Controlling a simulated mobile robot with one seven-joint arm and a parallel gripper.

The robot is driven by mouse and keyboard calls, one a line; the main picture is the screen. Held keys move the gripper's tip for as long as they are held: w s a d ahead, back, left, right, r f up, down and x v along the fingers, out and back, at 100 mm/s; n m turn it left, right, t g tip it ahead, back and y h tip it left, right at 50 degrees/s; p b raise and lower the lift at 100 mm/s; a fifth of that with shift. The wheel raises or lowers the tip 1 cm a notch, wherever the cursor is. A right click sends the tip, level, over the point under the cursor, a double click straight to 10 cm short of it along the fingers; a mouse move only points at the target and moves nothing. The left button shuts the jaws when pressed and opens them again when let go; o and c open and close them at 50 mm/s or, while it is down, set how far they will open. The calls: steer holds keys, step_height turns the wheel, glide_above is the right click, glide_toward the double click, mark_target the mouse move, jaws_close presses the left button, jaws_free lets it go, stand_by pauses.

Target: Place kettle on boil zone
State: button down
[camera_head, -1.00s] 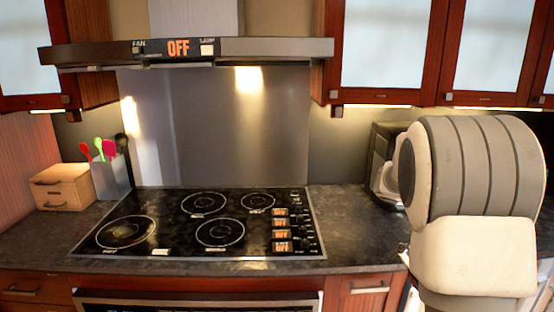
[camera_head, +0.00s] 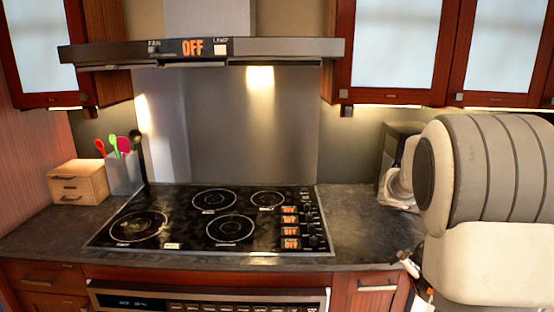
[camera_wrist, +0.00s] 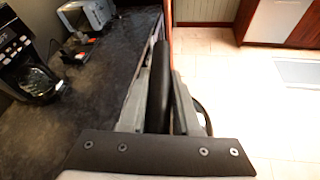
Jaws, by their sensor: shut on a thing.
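In the wrist view my gripper (camera_wrist: 167,62) is shut on a dark, handle-like part (camera_wrist: 181,105), which I take to be the kettle's handle. The kettle's body cannot be made out, and a thin dark curve shows just right of the fingers. The gripper is beside the counter's edge. The black cooktop (camera_head: 172,221) has several ringed zones, among them a front-left ring (camera_head: 138,227) and a front-right ring (camera_head: 230,229). All look empty. Their labels are too small to read, so I cannot tell which is the boil zone. In the head view my arm hides much of the right side.
The range hood (camera_head: 120,53) hangs above the cooktop. Left of it stand a wooden drawer box (camera_head: 80,183) and a utensil holder (camera_head: 124,175). A coffee maker (camera_wrist: 28,65) and a toaster (camera_wrist: 85,17) stand on the counter in the wrist view.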

steer(key=a+f+n+t+y, duration=0.3)
steer(key=a+f+n, duration=0.1)
steer(key=a, duration=0.6)
steer(key=a+f+n+t+y, duration=0.3)
steer(key=a+n+t, duration=0.1)
steer(key=a, duration=0.7)
steer(key=a+f+n+t+y, duration=0.3)
steer(key=a+f+n, duration=0.1)
steer(key=a, duration=0.7)
steer(key=shift+w+a+f+n+t, duration=0.2)
steer(key=shift+w+f+n+t, duration=0.1)
steer(key=shift+n+t, duration=0.1)
steer(key=shift+a, duration=0.15)
